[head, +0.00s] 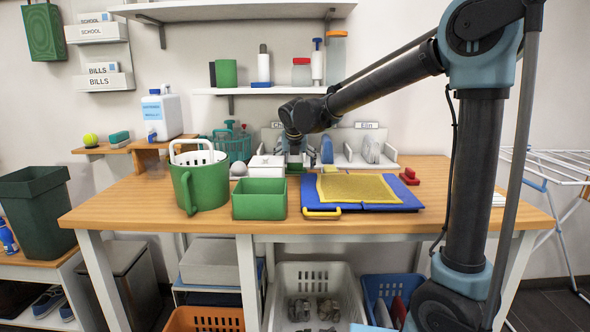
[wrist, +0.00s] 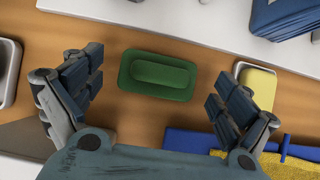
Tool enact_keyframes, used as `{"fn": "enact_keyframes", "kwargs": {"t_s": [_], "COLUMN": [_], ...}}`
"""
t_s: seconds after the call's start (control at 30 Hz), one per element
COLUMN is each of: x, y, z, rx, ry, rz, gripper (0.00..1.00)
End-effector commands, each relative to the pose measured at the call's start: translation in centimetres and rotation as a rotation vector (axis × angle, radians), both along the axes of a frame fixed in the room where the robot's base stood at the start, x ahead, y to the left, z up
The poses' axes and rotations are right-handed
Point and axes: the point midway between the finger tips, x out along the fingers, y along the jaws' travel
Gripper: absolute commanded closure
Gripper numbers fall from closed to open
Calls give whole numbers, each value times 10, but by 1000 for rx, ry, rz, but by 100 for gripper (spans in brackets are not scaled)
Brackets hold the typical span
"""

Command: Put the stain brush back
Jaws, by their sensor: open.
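A dark green block with a raised rounded grip (wrist: 157,75), which looks like the stain brush, lies on the wooden bench. No bristles show. In the head view it is mostly hidden under my gripper (head: 294,160), near the back of the bench. In the wrist view my gripper (wrist: 158,95) is open and empty, one finger to each side of the green block. The fingers stand apart from it. I cannot tell how high they are above it.
A green box (head: 259,205) and a green bucket (head: 200,187) stand at front left. A blue mat (head: 385,203) with a yellow cloth (head: 352,188) lies to the right. A white divider (head: 350,158) is behind. A yellow block in a pale tray (wrist: 240,70) is close to the right finger.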

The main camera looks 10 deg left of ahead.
Motion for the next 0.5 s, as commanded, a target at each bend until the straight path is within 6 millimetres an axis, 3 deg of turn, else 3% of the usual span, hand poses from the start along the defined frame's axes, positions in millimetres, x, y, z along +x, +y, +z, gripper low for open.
{"fn": "enact_keyframes", "kwargs": {"t_s": [0.3, 0.5], "x": [-33, -47], "y": [-8, -12], "z": [52, 76], "rx": [0, -1], "ry": [0, 1], "rz": [1, 1], "gripper": [4, 4]}}
